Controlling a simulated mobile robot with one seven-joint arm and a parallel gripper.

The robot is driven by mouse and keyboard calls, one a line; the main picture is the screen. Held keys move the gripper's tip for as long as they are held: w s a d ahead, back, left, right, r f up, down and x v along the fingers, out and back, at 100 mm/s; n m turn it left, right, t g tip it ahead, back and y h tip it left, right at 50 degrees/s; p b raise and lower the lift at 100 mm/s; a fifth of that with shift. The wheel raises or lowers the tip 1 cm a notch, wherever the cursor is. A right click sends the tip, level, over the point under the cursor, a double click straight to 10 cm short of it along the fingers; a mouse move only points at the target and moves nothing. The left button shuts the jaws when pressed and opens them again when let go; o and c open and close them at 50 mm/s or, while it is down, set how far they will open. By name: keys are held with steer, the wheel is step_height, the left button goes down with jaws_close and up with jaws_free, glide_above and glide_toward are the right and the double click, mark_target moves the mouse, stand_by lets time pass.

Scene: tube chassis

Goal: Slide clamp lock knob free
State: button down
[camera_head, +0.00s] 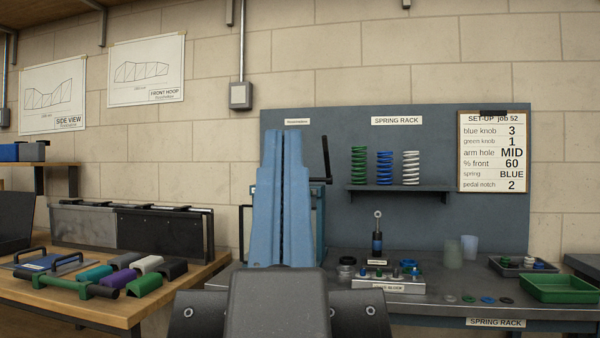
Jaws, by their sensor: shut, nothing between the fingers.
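My gripper (283,136) points up in the middle of the view. Its two long blue fingers are together with only a thin dark seam between them, and they hold nothing. Behind them stands a teal-framed device (319,215) with a black crank-like handle (326,160) at its upper right. The fingers hide most of this device. I cannot pick out a clamp lock knob; whether it is behind my fingers I cannot tell.
Right of my gripper, the grey bench holds a shock absorber (377,240), a small block with knobs (388,284), clear cups (469,247) and a green tray (560,288). Springs (384,168) stand on a shelf. A wooden table (130,308) with coloured grips is at left.

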step_height(320, 180, up, 32)
steer(key=p, duration=2.9)
